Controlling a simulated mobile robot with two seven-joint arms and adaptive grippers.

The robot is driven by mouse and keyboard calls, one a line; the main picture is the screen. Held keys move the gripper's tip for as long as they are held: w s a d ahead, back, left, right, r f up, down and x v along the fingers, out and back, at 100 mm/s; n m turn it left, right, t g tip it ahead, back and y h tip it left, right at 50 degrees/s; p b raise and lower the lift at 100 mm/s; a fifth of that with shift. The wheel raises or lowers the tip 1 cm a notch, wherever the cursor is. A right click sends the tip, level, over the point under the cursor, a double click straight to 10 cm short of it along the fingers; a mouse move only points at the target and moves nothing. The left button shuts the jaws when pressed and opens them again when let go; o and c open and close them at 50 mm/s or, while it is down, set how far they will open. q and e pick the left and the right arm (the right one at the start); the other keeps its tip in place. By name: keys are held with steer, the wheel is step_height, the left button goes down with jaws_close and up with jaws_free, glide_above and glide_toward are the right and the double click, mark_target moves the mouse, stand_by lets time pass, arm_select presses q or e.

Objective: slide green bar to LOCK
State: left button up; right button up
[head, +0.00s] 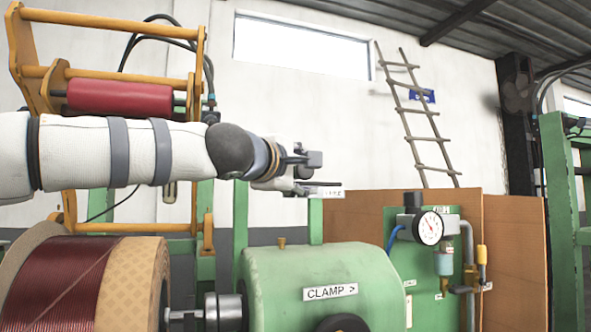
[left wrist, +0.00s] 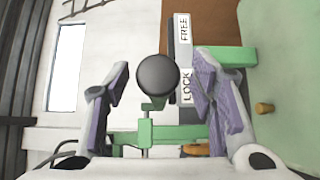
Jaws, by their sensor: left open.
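In the left wrist view, a round black knob (left wrist: 158,75) shows between the two fingers of my left gripper (left wrist: 160,78). The gripper is open, and I see no finger closed on the knob. A green bar (left wrist: 168,133) with a thin rod shows below and behind the knob; how they join is partly hidden. To the knob's right is a label strip, reading FREE (left wrist: 184,28) above and LOCK (left wrist: 187,87) below. The knob appears closer to LOCK. In the head view, my left gripper (head: 312,172) is above the green machine, beside a partly hidden label plate (head: 322,191).
The green machine housing (head: 320,280) with a CLAMP label is below the gripper. A copper-wound coil (head: 60,285) is at lower left. A gauge panel (head: 425,265) stands to the right before brown boards (head: 515,250). Open air lies above the gripper.

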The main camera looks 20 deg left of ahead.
arm_select(q)
steer(key=s+a, duration=0.2)
steer(key=s, duration=0.9)
steer(key=shift+s+a, duration=0.15)
steer(key=shift+s, duration=0.05)
steer(key=shift+r, duration=0.1)
